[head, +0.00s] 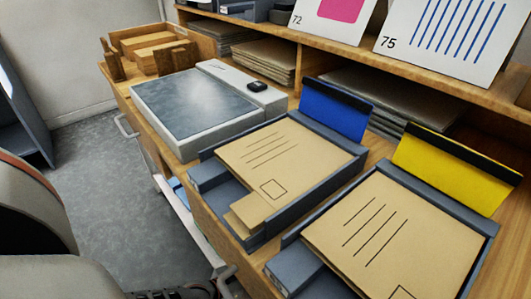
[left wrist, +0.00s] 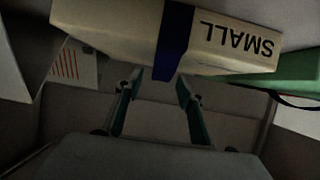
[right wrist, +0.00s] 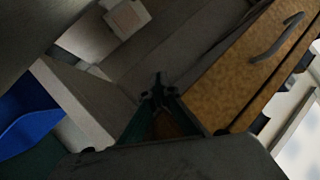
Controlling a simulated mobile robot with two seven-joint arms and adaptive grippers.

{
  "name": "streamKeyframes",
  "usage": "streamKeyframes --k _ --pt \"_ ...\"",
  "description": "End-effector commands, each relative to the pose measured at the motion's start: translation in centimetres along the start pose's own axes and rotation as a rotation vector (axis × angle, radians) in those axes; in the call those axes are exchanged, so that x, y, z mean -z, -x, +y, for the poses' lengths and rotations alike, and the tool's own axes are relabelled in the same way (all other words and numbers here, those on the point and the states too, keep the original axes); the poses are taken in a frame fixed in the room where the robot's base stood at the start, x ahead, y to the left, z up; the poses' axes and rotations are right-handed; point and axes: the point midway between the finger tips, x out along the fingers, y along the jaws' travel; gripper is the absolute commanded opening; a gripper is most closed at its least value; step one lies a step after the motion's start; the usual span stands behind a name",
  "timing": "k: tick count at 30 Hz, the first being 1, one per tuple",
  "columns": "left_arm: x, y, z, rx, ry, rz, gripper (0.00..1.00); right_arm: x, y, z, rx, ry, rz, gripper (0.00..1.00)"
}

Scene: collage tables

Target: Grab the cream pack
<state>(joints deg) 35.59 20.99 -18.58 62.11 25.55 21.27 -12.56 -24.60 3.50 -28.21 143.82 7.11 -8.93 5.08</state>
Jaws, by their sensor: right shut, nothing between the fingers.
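In the left wrist view a cream pack (left wrist: 105,30) with a dark blue band and the word SMALL, upside down in the picture, spans the top. My left gripper (left wrist: 158,78) has its two fingers apart, with the tips near the pack's lower edge in the picture. Nothing shows between them. I cannot tell whether they touch the pack. My right gripper (right wrist: 158,85) is shut and empty, away from the pack. The head view shows neither the pack nor clear gripper fingertips.
In the head view a wooden worktop holds a blue-tabbed tray (head: 345,182), a yellow-tabbed tray (head: 485,232), brown envelopes and a grey scale (head: 195,100). A green item (left wrist: 270,77) lies beside the pack. A wooden panel with a handle (right wrist: 225,85) is near my right gripper.

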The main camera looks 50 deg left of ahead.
Motion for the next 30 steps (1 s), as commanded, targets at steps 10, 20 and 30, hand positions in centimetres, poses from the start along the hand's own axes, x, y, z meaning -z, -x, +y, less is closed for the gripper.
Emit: streamKeyframes --k 10,20,30 --pt "-0.2 -1.9 0.0 0.000 0.001 -0.003 0.38 -0.4 -0.2 -0.6 0.004 -0.106 0.017 0.00" --pt "-0.2 -1.9 0.1 0.000 0.001 -0.002 0.00 -0.4 -0.2 -0.6 0.005 -0.104 0.017 0.00" --pt "0.3 -2.0 0.0 0.000 0.002 0.004 0.00 -0.3 -0.2 -0.7 0.005 -0.101 0.018 0.00"
